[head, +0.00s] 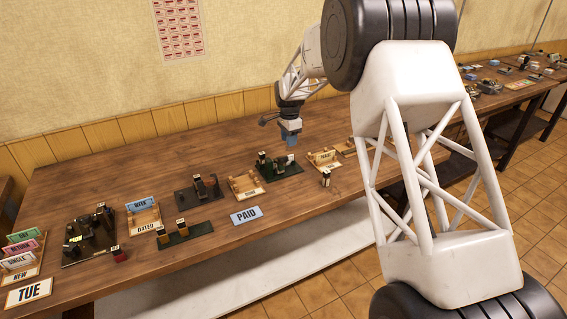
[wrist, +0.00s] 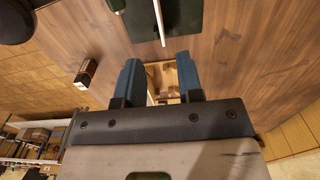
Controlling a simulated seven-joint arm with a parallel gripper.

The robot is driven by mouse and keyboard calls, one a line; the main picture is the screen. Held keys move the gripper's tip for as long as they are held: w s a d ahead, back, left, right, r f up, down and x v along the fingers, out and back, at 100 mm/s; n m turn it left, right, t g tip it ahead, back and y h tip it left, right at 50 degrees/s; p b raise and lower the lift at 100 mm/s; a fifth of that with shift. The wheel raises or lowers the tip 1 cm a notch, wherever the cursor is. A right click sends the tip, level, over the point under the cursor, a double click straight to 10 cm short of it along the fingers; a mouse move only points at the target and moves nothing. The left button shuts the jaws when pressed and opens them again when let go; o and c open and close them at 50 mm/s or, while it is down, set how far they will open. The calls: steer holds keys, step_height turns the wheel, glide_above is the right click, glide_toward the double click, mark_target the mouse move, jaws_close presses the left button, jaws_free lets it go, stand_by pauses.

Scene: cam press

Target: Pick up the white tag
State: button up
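My gripper (head: 291,138) hangs above the back middle of the wooden table, with its blue fingertips pointing down. In the wrist view my gripper (wrist: 158,78) is open, its two blue fingers apart with nothing held between them. A wooden tray (wrist: 171,80) shows below and between the fingers. A thin pale upright edge (wrist: 160,22) stands beyond the fingertips; I cannot tell if it is the white tag. In the head view, a pale lettered tag (head: 322,155) stands in a wooden tray right of the gripper.
A dark green rack (head: 281,170) with dark stamps stands just below the gripper in the head view. A small dark block (head: 326,178) stands to its right. A blue PAID card (head: 246,215) lies near the front edge. Another wooden tray (head: 240,192) stands left of the rack.

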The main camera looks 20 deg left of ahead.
steer(key=shift+f, duration=1.35)
steer(key=shift+a+f, duration=0.1)
steer(key=shift+f, duration=2.45)
jaws_close()
